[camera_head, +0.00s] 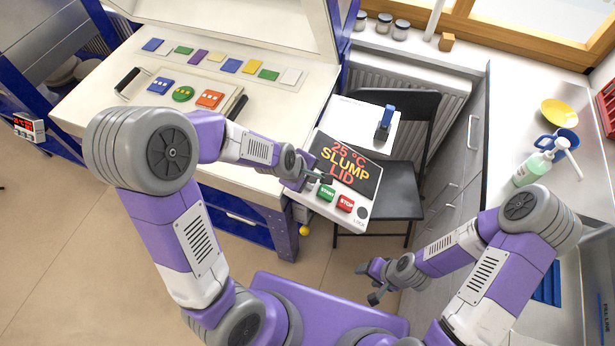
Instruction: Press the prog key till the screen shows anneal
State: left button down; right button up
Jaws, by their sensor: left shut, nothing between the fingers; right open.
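The control panel (357,200) is a white slanted box with a dark screen (345,166). The screen reads 25 °C, SLUMP and LID in orange and yellow letters. Below the screen are a green START key (326,193), a red STOP key (346,203) and a round dark LOCK (362,212). I cannot make out the prog key; my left gripper covers the panel's left part. My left gripper (323,179) is shut and empty, at the screen's lower left edge, just above START; contact cannot be told. My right gripper (370,283) is open and empty, low, right of centre, away from the panel.
The kiln table (265,115) at left holds several coloured tiles, with a raised lid behind. A black chair (390,190) stands behind the panel. On the right, a counter (515,115) carries a yellow bowl (560,112) and a pump bottle (533,168).

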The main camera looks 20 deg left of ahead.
dwell(0.7)
pick_arm(q)
jog(key=shift+a+f+b, duration=0.15)
jog(key=shift+f+b, duration=0.2)
jog(key=shift+a+f+b, duration=0.2)
jog(key=shift+f+b, duration=0.25)
jog(key=shift+b, duration=0.1)
dwell(0.6)
jog(key=shift+r, duration=0.1)
jog(key=shift+d+r+p, duration=0.35)
jog(key=shift+r+p, duration=0.4)
jog(key=shift+p, duration=0.4)
jog(key=r+p, duration=0.1)
jog(key=p, duration=0.1)
jog(key=d+r+p, duration=0.1)
jog(key=r, duration=0.1)
jog(key=d+r+p, duration=0.1)
jog(key=p, duration=0.1)
jog(key=shift+d+r+p, duration=0.1)
jog(key=shift+r+p, duration=0.15)
jog(key=shift+p, duration=0.05)
